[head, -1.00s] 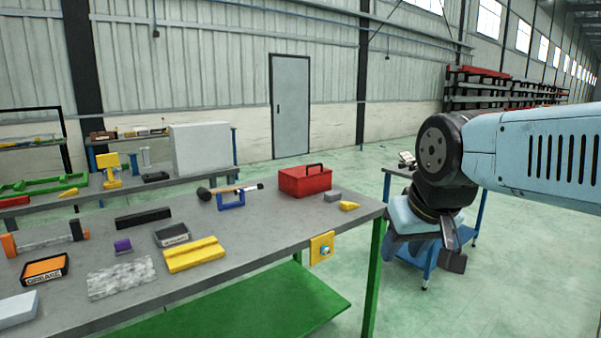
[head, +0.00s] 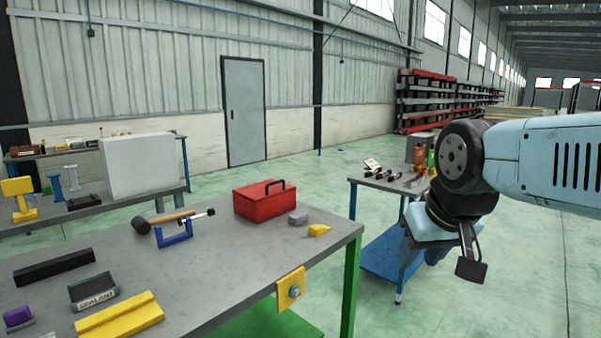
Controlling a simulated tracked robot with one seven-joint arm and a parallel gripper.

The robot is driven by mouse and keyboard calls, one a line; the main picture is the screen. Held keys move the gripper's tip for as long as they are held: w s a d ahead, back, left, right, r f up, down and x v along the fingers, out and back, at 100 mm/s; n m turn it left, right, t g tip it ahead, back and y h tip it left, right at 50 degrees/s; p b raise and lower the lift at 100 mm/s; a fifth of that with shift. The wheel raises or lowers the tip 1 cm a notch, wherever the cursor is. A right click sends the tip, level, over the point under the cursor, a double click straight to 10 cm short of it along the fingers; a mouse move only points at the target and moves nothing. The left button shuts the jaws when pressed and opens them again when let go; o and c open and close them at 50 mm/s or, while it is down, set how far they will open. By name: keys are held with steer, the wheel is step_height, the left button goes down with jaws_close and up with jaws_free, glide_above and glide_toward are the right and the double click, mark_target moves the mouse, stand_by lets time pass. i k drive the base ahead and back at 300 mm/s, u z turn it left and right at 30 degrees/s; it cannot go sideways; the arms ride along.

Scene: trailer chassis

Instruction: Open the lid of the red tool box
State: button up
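The red tool box (head: 264,203) stands near the far right end of the grey workbench (head: 225,262). Its lid is shut and a dark handle (head: 275,184) stands up on top. My gripper (head: 470,255) hangs at the right of the head view, over the floor and well to the right of the box and bench. It touches nothing that I can see. Its fingers are partly hidden behind the wrist, so their opening is unclear.
A mallet (head: 160,222) and blue clamp frame (head: 174,231) lie left of the box. A grey block (head: 298,218) and yellow wedge (head: 319,230) sit right of it. A yellow plate (head: 291,289) hangs at the bench edge. A blue-legged table (head: 375,255) stands behind my gripper.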

mark_target(258, 192)
steer(key=z, duration=0.05)
steer(key=i, duration=1.8)
steer(key=u, duration=0.55)
steer(key=k, duration=0.9)
steer(key=u, duration=0.2)
steer(key=i, duration=0.9)
steer(key=z, duration=0.1)
